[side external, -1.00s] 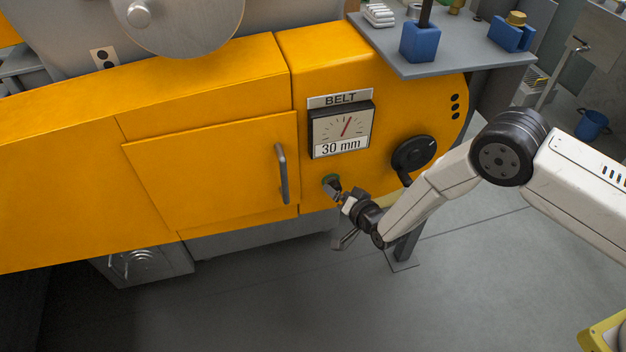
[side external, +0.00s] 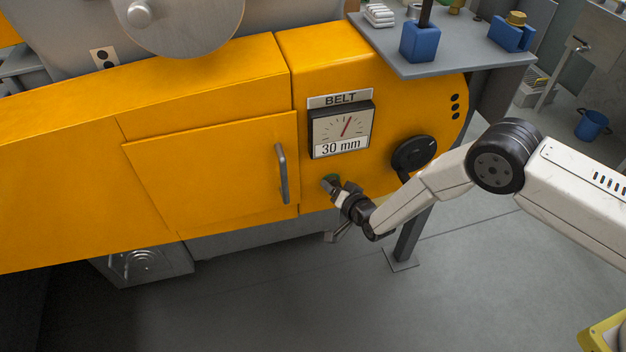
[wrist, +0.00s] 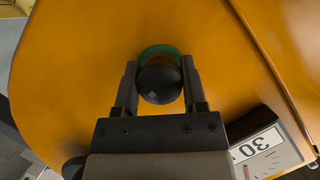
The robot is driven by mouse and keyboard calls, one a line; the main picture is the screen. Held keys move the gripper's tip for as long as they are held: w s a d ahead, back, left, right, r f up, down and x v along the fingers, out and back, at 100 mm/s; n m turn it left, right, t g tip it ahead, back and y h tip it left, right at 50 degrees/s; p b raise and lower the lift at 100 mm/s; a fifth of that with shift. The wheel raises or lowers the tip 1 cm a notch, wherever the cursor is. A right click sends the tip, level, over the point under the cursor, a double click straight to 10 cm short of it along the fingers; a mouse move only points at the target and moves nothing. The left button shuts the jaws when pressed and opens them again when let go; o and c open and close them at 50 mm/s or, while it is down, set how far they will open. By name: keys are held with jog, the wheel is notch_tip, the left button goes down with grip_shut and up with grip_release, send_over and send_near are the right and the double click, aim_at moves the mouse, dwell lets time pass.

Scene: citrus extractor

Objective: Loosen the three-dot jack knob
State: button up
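A round black knob (wrist: 160,82) on a green collar (wrist: 158,50) sits on the orange panel, between my gripper's fingers in the wrist view. In the side view its green collar (side external: 331,178) shows below the belt gauge, partly hidden by my gripper (side external: 337,187). The two fingers stand apart, one on each side of the knob; in the wrist view my gripper (wrist: 159,84) shows little gap at its sides, and I cannot tell whether they touch it. Three black dots (side external: 455,105) mark the panel's right end. A larger black dial (side external: 413,154) sits below them.
The belt gauge (side external: 341,130) reads 30 mm. A door handle (side external: 282,174) stands out left of my gripper. A grey shelf (side external: 440,66) with blue blocks overhangs at upper right. A grey post (side external: 408,236) stands below. The floor in front is clear.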

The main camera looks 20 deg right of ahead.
grip_shut()
jog(key=shift+n+h, duration=0.3)
jog(key=shift+n, duration=0.1)
jog(key=n+h, duration=0.1)
jog(key=n, duration=0.1)
jog(key=shift+n+g+h, duration=0.3)
jog(key=shift+h, duration=0.1)
jog(key=n+h, duration=0.2)
jog(key=shift+n, duration=0.4)
jog(key=n+h, duration=0.2)
jog(key=n, duration=0.1)
jog(key=shift+d+n+t+h, duration=0.1)
jog(key=shift+n+t+h, duration=0.4)
jog(key=shift+n+h, duration=1)
jog(key=shift+r+n+y, duration=0.1)
jog(key=shift+n+y, duration=0.2)
jog(key=shift+n, duration=0.1)
